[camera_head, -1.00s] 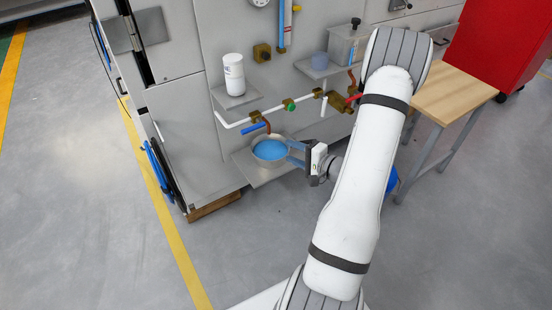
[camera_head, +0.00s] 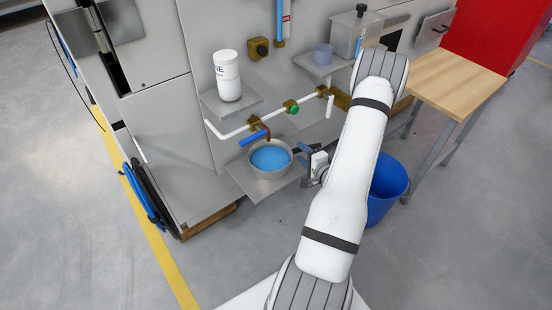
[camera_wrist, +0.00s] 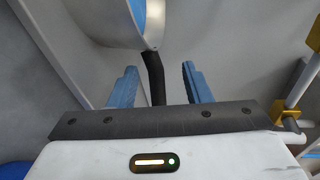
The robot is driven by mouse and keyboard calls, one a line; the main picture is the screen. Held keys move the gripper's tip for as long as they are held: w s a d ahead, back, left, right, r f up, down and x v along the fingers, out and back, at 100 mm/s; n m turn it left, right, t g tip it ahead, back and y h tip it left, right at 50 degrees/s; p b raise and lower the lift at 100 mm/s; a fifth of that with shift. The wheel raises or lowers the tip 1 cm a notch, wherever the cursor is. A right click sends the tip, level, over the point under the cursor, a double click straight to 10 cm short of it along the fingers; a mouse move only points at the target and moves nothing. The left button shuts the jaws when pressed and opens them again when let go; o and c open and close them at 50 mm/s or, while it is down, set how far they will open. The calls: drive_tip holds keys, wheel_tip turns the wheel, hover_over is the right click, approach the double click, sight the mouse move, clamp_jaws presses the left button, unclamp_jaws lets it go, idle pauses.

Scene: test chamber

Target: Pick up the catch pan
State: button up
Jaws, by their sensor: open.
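The catch pan is a round grey metal pan (camera_head: 288,168) with blue liquid inside and a dark handle (camera_head: 303,150) to its right. It rests on a low metal shelf under the brass and white piping. My gripper (camera_head: 308,156) is at the right of the pan, by the handle, partly hidden by my arm. In the wrist view the handle (camera_wrist: 154,78) runs from the pan's rim (camera_wrist: 150,35) down between my two open blue fingers (camera_wrist: 158,84). A gap shows on both sides of it, so the fingers appear not to be pressed on it.
A blue-handled valve (camera_head: 254,138) hangs just above the pan. A white bottle (camera_head: 227,76) stands on the shelf above. A blue bin (camera_head: 388,188) stands right of my arm, and a wooden-topped table (camera_head: 446,82) is farther right. Floor at front left is clear.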

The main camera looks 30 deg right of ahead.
sight(297, 149)
drive_tip(key=w, duration=0.1)
drive_tip(key=w+f+b, duration=0.1)
drive_tip(key=w, duration=0.1)
drive_tip(key=w+d+f, duration=0.1)
drive_tip(key=shift+w+b, duration=0.35)
drive_tip(key=shift+b, duration=0.05)
drive_tip(key=shift+w, duration=0.25)
drive_tip(key=shift+d+r, duration=0.1)
drive_tip(key=shift+r, duration=0.05)
drive_tip(key=shift+c, duration=0.5)
clamp_jaws()
